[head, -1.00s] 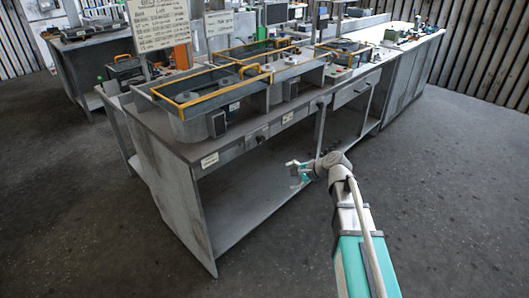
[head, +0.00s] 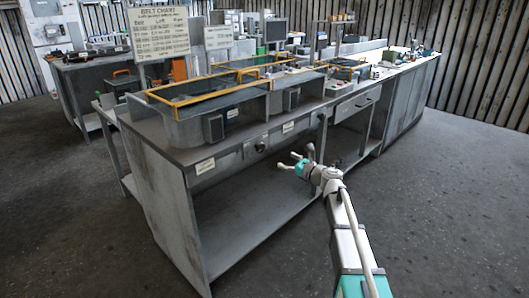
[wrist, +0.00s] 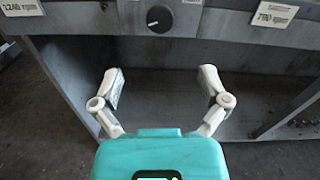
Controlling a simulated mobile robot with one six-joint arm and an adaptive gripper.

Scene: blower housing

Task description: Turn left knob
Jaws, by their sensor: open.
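The left knob is a round black knob (head: 261,146) on the front panel of the bench. In the wrist view the knob (wrist: 159,19) is at the top, slightly left of centre, with a short white mark on its face. My gripper (head: 286,161) is open and empty, in front of the bench and a little below and right of the left knob. In the wrist view both fingers of my gripper (wrist: 163,88) are spread apart below the knob, touching nothing. A second dark knob (head: 321,117) sits farther right along the panel.
A "1240 rpm" label (wrist: 21,7) is left of the knob and a "790 rpm" label (wrist: 274,13) right of it. Yellow-framed housings (head: 205,100) stand on the bench top. The lower shelf (head: 235,215) is bare, and floor in front is clear.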

